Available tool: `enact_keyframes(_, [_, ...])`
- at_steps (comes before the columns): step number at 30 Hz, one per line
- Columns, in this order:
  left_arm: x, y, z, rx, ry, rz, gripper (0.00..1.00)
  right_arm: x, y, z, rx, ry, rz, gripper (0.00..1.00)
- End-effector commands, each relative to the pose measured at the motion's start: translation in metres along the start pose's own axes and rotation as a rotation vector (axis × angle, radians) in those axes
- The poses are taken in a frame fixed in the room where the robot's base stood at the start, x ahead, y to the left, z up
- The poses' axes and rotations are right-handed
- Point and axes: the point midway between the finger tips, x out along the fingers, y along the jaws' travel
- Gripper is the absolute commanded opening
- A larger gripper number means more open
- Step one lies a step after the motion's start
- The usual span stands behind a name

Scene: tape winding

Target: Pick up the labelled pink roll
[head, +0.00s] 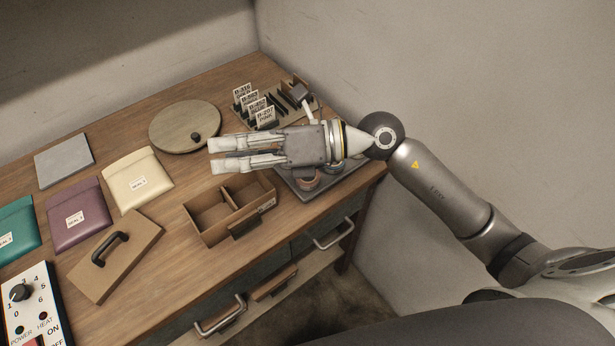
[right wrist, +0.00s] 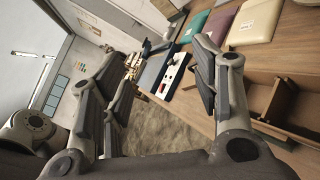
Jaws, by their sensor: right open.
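My right gripper (head: 216,155) reaches in from the right above the table, its fingers pointing left, apart and empty. In the right wrist view its fingers (right wrist: 160,85) are spread with nothing between them. A brownish-pink round thing (head: 308,183), possibly a roll, shows partly beneath the gripper's palm on a grey tray (head: 346,180). The gripper hides much of it, and I see no label on it. Several label cards (head: 257,104) stand in a rack behind the gripper; the front one seems to read PINK. My left gripper is not in view.
A divided wooden box (head: 208,225) stands in front of the gripper. A round wooden board with a knob (head: 184,127), a handled lid (head: 116,253), cream (head: 137,180), purple (head: 77,216) and teal (head: 17,228) pouches and a control panel (head: 32,307) lie left. Drawers are below the edge.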

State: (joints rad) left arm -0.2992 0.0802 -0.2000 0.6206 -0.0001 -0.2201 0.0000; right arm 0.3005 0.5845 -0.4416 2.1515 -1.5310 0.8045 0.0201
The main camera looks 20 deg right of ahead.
Motion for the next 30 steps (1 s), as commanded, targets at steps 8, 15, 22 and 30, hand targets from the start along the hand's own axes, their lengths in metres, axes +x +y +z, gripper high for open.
enact_keyframes(8, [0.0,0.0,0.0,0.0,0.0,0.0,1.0,-0.062,-0.1,-0.043,-0.288,0.534,-0.439,0.57])
enact_keyframes(15, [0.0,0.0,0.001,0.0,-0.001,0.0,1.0,-0.135,-0.148,-0.037,-0.345,0.785,-0.74,0.57])
enact_keyframes(22, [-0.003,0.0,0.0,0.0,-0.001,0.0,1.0,-0.146,-0.165,-0.042,-0.342,0.833,-0.801,0.57])
enact_keyframes(30, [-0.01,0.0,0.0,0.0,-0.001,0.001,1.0,-0.13,-0.193,-0.062,-0.344,0.831,-0.799,0.57])
